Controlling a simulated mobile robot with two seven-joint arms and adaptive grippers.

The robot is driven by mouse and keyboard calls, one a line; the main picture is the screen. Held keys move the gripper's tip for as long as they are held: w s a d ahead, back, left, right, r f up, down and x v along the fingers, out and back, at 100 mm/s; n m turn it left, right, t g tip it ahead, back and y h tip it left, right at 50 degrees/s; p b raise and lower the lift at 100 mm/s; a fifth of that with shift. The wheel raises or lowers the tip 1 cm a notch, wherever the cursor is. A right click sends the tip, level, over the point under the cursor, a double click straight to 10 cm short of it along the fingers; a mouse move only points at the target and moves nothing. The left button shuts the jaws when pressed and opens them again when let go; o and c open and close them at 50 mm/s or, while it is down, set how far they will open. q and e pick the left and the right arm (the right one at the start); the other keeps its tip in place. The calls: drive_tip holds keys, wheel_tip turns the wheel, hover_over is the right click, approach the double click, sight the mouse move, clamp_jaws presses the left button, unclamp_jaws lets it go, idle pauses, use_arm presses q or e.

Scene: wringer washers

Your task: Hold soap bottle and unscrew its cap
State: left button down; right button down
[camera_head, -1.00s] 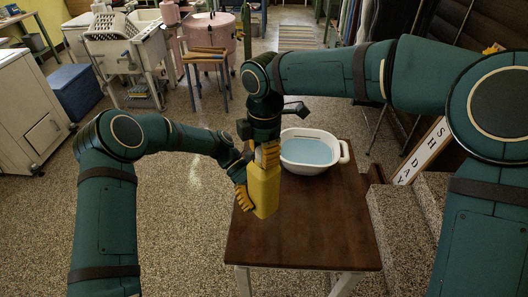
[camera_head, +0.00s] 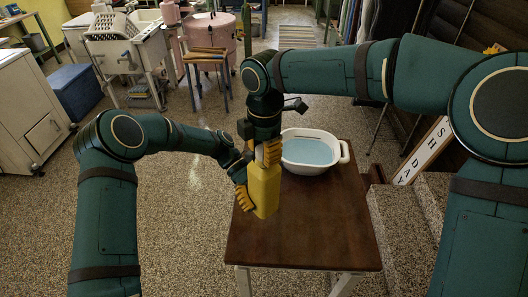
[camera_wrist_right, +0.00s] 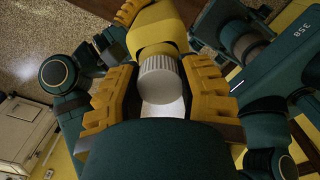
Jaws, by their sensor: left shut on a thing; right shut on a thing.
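The yellow soap bottle (camera_head: 263,190) stands upright over the left part of the brown table. I cannot tell whether its base touches the tabletop. My left gripper (camera_head: 246,188), with yellow fingers, is shut on the bottle's side from the left. My right gripper (camera_head: 268,152) points down from above, over the bottle's top. In the right wrist view the ribbed white cap (camera_wrist_right: 161,80) lies between the yellow fingers of the right gripper (camera_wrist_right: 160,92), at the bottle's yellow neck (camera_wrist_right: 155,38). The cap is hidden by the fingers in the head view.
A white basin of bluish water (camera_head: 310,165) stands on the table (camera_head: 300,235), right behind the bottle. Stone steps (camera_head: 410,225) and a lettered sign (camera_head: 424,150) are to the right. Open speckled floor lies left of the table.

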drive_tip(key=shift+r, duration=0.9)
drive_tip(key=shift+r, duration=0.1)
drive_tip(key=shift+r, duration=1.9)
